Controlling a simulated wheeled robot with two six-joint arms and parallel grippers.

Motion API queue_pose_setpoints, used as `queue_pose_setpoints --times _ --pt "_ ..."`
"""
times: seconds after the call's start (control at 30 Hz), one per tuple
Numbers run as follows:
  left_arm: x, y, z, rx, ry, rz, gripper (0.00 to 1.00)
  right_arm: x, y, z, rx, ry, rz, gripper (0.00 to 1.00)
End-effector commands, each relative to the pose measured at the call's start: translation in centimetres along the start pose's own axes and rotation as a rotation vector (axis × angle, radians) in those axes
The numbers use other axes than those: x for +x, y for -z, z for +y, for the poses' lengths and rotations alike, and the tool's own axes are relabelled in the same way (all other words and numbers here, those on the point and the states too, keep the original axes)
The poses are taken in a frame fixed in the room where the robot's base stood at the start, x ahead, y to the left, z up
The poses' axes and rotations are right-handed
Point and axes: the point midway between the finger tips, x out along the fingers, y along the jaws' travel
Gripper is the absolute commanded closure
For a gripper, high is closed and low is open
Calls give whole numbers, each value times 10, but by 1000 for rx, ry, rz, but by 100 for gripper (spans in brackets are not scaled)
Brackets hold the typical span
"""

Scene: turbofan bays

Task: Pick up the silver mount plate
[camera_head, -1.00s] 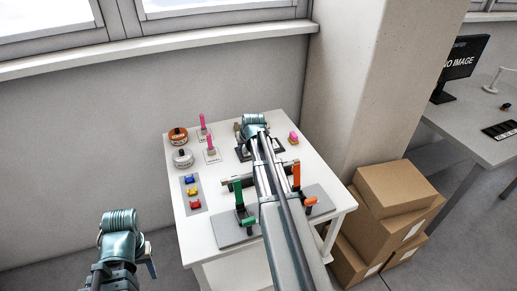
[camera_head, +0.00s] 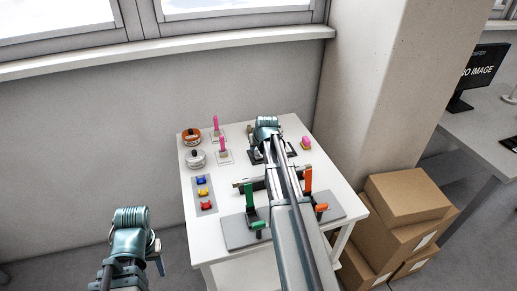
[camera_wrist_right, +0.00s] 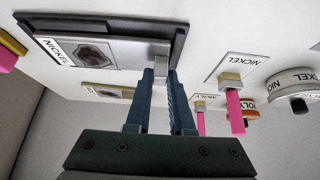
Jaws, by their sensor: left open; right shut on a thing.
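The silver mount plate (camera_wrist_right: 120,50) lies in a dark tray (camera_wrist_right: 58,20) with a NICKEL label, seen in the right wrist view. Part of its face is a dark, rough patch. My right gripper (camera_wrist_right: 160,74) is shut on the upright silver tab at the plate's end. In the head view the right gripper (camera_head: 267,136) is at the back of the white table, over the dark tray (camera_head: 254,158), and my arm hides most of the plate. My left gripper (camera_head: 158,254) is open and empty, left of the table and apart from it.
The white table (camera_head: 215,220) also holds pink-handled parts (camera_head: 222,145), round orange (camera_head: 191,135) and silver (camera_head: 195,158) parts, a tray of coloured pieces (camera_head: 203,194), and green (camera_head: 250,195) and orange (camera_head: 308,180) upright clamps near my right arm. Cardboard boxes (camera_head: 405,197) stand to the right.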

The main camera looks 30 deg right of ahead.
Motion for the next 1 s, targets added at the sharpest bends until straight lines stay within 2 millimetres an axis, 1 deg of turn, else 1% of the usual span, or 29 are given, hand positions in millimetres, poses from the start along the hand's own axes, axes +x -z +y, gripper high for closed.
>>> queue_pose_setpoints --times 0.03,0.27,0.5,0.63,0.8,1.0 --pt "-7 0 -1 0 0 0 50 -6 4 0 -1 -1 2 100" --pt "-33 -2 -3 0 0 0 50 -28 18 0 -1 -1 2 100" --pt "-69 -4 -7 0 0 0 50 -58 38 0 -1 -1 2 100" --pt "-85 -5 -8 0 0 0 50 -72 47 0 -1 -1 2 100" --pt "-95 -6 -9 0 0 0 50 -81 52 0 -1 -1 2 100" --pt "-95 -6 -9 0 0 0 50 -80 52 0 -1 -1 2 100"
